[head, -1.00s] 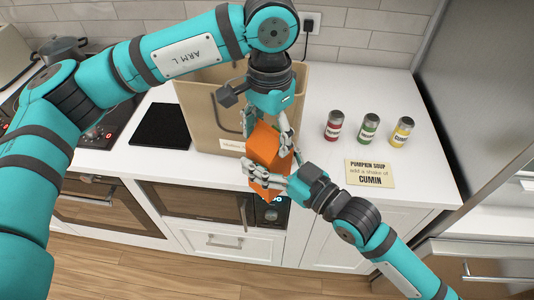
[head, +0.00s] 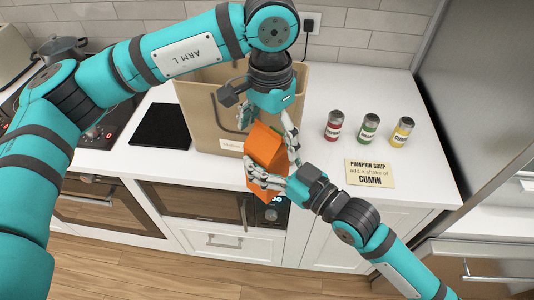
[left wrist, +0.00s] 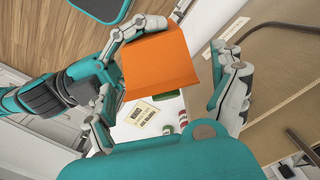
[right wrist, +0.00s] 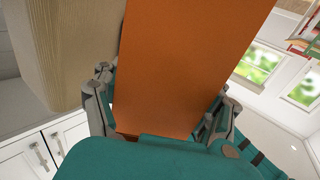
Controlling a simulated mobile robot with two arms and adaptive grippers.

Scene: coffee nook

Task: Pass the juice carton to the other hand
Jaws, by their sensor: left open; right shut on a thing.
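The juice carton, a plain orange box (head: 266,147), is held tilted in the air in front of the counter edge. My right gripper (head: 268,177) is shut on its lower part. My left gripper (head: 268,122) is open just above, its fingers apart around the carton's upper end. In the left wrist view the carton (left wrist: 158,62) lies between the open fingers, with a gap to the finger on the right; whether the left finger touches it is unclear. In the right wrist view the carton (right wrist: 185,65) fills the space between my right fingers.
A large tan bin (head: 205,115) stands on the counter close behind my left gripper. Several spice jars, including a green one (head: 369,126), and a recipe card (head: 370,173) are at the right. A black mat (head: 160,125) lies at the left, near the stove.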

